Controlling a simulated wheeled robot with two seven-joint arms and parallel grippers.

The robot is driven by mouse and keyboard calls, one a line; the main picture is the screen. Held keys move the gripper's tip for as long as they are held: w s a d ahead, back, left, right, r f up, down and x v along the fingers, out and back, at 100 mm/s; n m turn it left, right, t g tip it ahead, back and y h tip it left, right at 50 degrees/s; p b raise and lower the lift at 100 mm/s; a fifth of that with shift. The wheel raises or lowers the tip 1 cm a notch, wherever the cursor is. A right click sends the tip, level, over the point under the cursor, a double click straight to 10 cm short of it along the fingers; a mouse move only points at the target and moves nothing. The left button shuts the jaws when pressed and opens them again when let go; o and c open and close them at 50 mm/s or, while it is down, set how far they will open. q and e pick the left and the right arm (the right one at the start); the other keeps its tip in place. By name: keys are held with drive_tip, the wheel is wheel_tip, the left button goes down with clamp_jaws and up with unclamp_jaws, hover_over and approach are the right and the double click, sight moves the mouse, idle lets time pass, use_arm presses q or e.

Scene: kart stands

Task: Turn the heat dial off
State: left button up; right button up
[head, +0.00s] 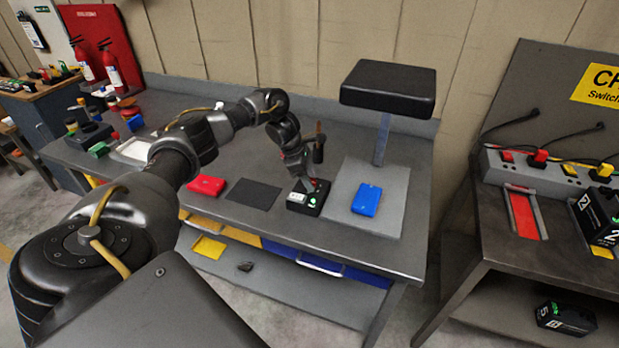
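A small black box (298,205) with a lit green spot (312,200) and a pale label stands on the grey workbench (390,246). I take it to be the unit with the heat dial, but the dial itself cannot be made out. My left gripper (308,181) points down right over this box, at or just above its top. The fingers are small and dark here, so I cannot tell whether they are open, shut or touching. A small red bit shows beside the fingertips. My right gripper is not in view.
A blue case (366,199) lies on a grey mat right of the box, below a black lamp-like head (389,87) on a post. A black mat (253,193) and a red case (206,185) lie to the left. A second bench (490,235) stands at right.

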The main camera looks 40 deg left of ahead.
use_arm(q)
drive_tip(key=c, duration=0.7)
drive_tip(key=shift+c, duration=0.4)
